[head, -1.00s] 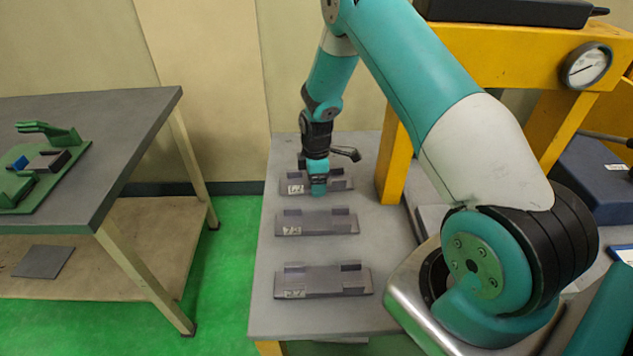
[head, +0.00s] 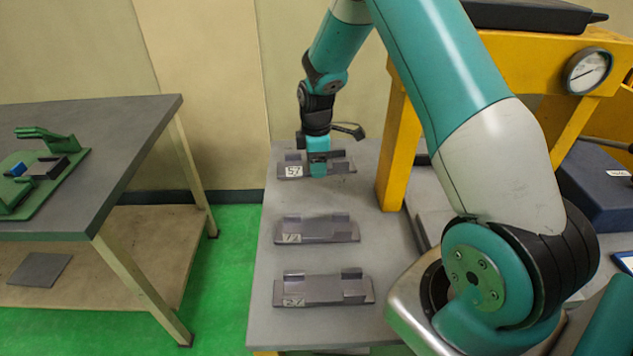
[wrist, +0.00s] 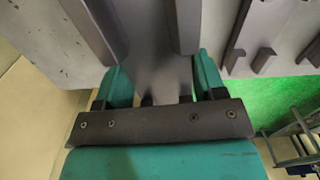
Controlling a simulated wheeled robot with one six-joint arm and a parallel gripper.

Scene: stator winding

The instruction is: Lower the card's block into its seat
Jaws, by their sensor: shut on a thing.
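My gripper (head: 318,172) is at the far end of the grey side table (head: 360,190). It is shut on the far grey block (head: 343,167), which has raised ends and a white label that seems to read 57. The block looks level and appears to hang a little above the table top; the gap under it is hard to see. In the wrist view my gripper (wrist: 155,82) has its teal fingers on either side of a grey piece (wrist: 155,60). A blue-edged card (head: 625,261) is cut off at the right edge, its writing unreadable.
Two similar labelled grey blocks, a middle one (head: 317,231) and a near one (head: 323,290), stand on the side table. At left, a bench (head: 110,135) carries a green fixture (head: 45,195) with a small blue part. A yellow press frame (head: 397,150) stands close at right.

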